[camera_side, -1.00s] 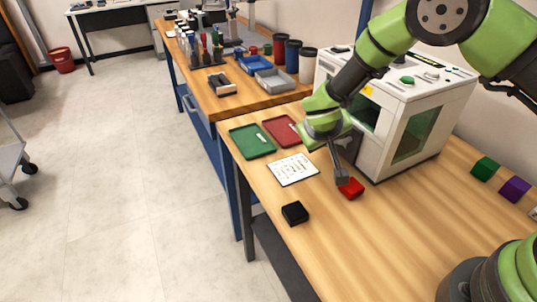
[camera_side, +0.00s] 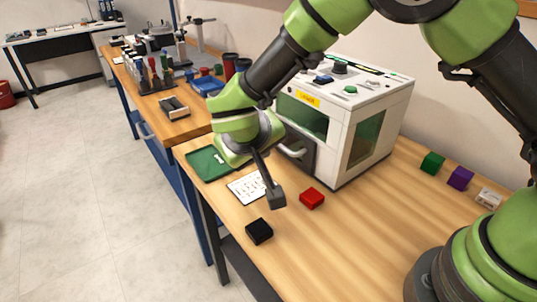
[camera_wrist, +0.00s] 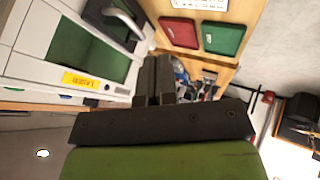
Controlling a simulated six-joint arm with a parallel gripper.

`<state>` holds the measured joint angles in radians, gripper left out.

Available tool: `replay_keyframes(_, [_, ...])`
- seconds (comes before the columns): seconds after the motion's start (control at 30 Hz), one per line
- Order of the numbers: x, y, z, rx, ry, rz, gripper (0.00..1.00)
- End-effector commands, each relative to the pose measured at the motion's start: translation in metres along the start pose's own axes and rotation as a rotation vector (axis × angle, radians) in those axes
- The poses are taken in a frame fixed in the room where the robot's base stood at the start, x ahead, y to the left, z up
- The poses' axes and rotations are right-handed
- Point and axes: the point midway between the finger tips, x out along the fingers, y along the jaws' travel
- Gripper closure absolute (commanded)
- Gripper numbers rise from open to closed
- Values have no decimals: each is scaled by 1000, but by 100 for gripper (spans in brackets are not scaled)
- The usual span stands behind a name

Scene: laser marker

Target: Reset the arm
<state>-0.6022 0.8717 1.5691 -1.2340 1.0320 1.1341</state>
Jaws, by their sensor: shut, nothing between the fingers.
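My gripper (camera_side: 276,194) is shut and empty. In the side view it hangs above the table, between the white printed card (camera_side: 245,187) and the red block (camera_side: 312,198), apart from the red block. In the wrist view my gripper (camera_wrist: 155,62) points past the laser marker toward the far bench. The white laser marker (camera_side: 352,140) stands behind it, with its yellow label and a door handle on the front. It fills the left of the wrist view (camera_wrist: 40,50).
A black block (camera_side: 259,231) lies near the front edge of the table. A green tray (camera_side: 205,165) is at the far left; a red tray (camera_wrist: 180,33) shows beside it in the wrist view. Green (camera_side: 432,162), purple (camera_side: 460,178) and white (camera_side: 488,197) blocks stand at the right.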

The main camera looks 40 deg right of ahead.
Motion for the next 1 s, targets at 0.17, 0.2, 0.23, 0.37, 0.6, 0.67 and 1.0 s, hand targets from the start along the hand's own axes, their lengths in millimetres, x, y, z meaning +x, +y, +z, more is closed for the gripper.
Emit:
replay_keyframes(0.17, [-22,33,-7,50,-54,-32,100])
replay_keyframes(0.2, [-30,47,-8,69,-75,-49,100])
replay_keyframes(0.23, [-37,58,-8,85,-94,-63,100])
replay_keyframes(0.37, [-68,107,-1,156,-162,-150,100])
replay_keyframes(0.6, [-122,175,36,279,-199,-352,100])
replay_keyframes(0.67, [-134,186,48,309,-189,-407,100])
replay_keyframes(1.0, [-180,211,108,424,-33,-646,100])
